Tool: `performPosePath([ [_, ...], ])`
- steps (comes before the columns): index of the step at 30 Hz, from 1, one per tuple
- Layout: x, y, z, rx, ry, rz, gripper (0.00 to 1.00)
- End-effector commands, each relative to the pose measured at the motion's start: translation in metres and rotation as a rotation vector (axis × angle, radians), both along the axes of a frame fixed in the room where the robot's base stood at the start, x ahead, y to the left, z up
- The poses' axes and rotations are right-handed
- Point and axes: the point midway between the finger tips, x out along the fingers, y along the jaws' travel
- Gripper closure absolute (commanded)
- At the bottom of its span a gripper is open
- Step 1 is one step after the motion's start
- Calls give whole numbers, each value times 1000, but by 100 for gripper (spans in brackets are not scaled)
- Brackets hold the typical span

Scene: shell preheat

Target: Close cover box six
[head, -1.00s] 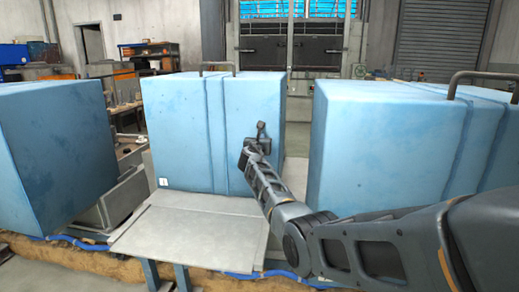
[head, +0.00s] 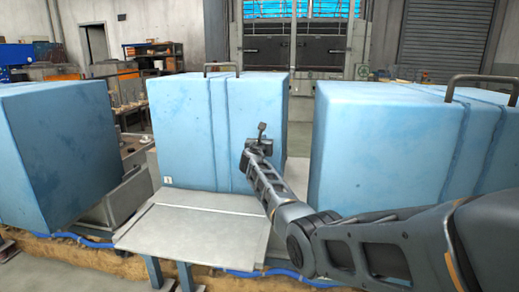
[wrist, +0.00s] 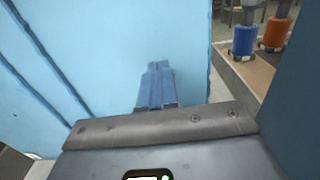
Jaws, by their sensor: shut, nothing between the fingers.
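Three large light-blue cover boxes stand in a row in the head view: a left one (head: 60,150), a middle one (head: 190,125) and a right one (head: 385,150). The middle one has a small white label (head: 168,181) near its lower left corner; I cannot read it surely, so I cannot tell which box is six. My gripper (head: 262,130) is in front of the right part of the middle box. In the wrist view my gripper (wrist: 157,85) is shut and empty, with a blue box face (wrist: 100,50) behind it. I cannot tell whether it touches.
A grey metal plate (head: 195,228) juts out below the middle box, on blue legs. Metal handles stand on the middle (head: 221,66) and right boxes. A blue hose (head: 95,243) runs along the floor. The wrist view shows orange and blue cylinders (wrist: 243,38) on a shelf at upper right.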

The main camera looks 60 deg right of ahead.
Motion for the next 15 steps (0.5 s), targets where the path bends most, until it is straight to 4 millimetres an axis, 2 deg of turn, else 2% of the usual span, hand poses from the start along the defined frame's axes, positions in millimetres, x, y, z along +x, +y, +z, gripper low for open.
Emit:
performPosePath([
  [2,2,8,2,1,4,1,100],
  [15,-23,74,-1,1,3,1,100],
])
